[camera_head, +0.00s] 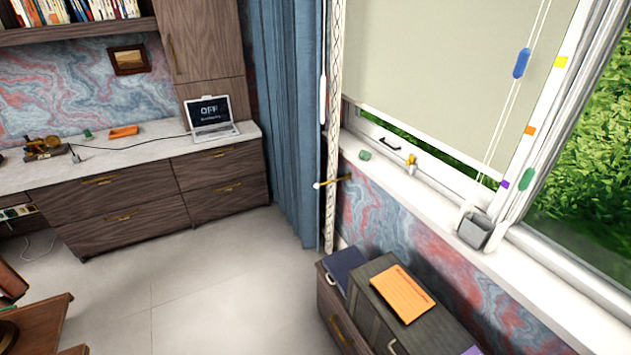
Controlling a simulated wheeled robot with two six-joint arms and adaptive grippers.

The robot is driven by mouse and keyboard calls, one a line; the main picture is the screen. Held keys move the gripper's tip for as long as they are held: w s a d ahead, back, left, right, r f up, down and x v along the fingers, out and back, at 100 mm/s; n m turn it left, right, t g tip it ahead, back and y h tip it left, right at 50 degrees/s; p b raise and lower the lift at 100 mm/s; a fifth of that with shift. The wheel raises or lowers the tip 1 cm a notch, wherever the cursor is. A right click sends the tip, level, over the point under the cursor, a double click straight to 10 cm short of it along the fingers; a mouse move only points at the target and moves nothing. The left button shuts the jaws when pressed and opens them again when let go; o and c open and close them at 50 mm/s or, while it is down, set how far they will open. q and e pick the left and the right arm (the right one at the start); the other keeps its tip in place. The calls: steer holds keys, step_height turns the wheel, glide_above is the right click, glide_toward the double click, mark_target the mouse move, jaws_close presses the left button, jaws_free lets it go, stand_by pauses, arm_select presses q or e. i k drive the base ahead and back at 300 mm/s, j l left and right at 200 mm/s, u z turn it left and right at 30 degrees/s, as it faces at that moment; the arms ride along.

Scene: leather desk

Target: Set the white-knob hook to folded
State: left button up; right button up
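The white-knob hook (334,181) is on the wall beside the window, near the right edge of the blue curtain (289,110). Its brass arm sticks out to the left from the wall, across the pale patterned strip (332,140). The small white knob is at its left end, in front of the curtain's edge. The hook appears turned out from the wall. Neither of my grippers shows in this view.
Below the hook stand a low wooden cabinet (338,318) and a dark box (376,300) with an orange folder (403,294). A counter with a laptop (211,118) is at left. The middle floor is clear.

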mark_target(317, 185)
steer(key=i+j+z, duration=0.2)
steer(key=z, duration=0.3)
steer(key=i+j+z, duration=0.15)
steer(key=z, duration=0.3)
steer(key=j+z, duration=0.5)
steer(key=i+j+z, duration=0.25)
steer(key=j, duration=1.45)
steer(key=j+z, duration=0.25)
steer(key=j, duration=1.4)
